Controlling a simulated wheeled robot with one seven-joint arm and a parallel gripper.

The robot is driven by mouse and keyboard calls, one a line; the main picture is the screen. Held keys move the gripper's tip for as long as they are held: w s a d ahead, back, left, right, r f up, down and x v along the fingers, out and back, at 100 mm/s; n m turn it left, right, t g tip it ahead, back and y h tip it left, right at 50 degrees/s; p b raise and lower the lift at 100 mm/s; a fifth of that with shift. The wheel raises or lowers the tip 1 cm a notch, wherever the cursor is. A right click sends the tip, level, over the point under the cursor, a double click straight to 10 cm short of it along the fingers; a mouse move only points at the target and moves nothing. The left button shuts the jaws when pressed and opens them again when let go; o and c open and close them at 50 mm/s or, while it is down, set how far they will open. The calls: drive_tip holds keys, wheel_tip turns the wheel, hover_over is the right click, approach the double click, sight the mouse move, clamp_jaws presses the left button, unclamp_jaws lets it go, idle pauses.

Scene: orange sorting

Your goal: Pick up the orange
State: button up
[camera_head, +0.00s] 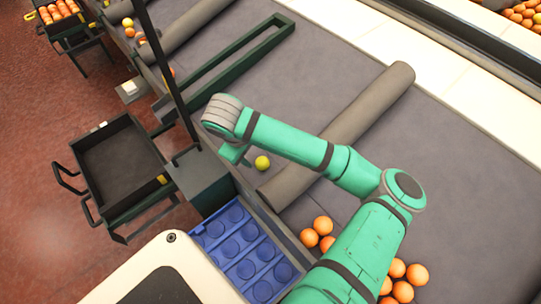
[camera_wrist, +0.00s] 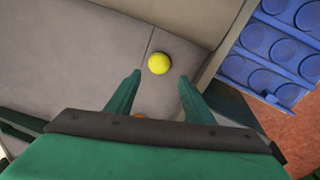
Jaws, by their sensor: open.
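Several oranges lie on the grey belt in the head view, one group (camera_head: 323,225) right of the blue tray and others (camera_head: 417,274) partly hidden by my arm. A yellow ball (camera_head: 262,162) lies alone on the belt to the right of my gripper (camera_head: 235,155). In the wrist view my gripper (camera_wrist: 160,76) is open, its two green fingers apart. The yellow ball (camera_wrist: 158,63) shows just beyond the fingertips, with nothing held. A sliver of an orange thing (camera_wrist: 140,116) shows between the fingers, mostly hidden by the gripper body.
A blue tray with round hollows (camera_head: 240,250) stands beside the belt; its hollows look empty. A dark, empty-looking crate (camera_head: 120,165) stands at left. A grey roller (camera_head: 345,130) lies across the belt. A dark green frame (camera_head: 235,65) and a black post (camera_head: 165,70) stand near the arm.

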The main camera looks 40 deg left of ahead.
hover_over(261, 162)
drive_tip(key=s, duration=0.2)
wheel_tip(261, 162, down, 4)
drive_tip(key=shift+w+d+f, duration=0.15)
drive_tip(key=shift+f, duration=0.45)
drive_tip(key=shift+x, duration=2.6)
drive_tip(key=shift+w, duration=0.2)
drive_tip(key=c, duration=0.8)
drive_tip(key=shift+r, duration=0.1)
drive_tip(key=shift+c, duration=0.2)
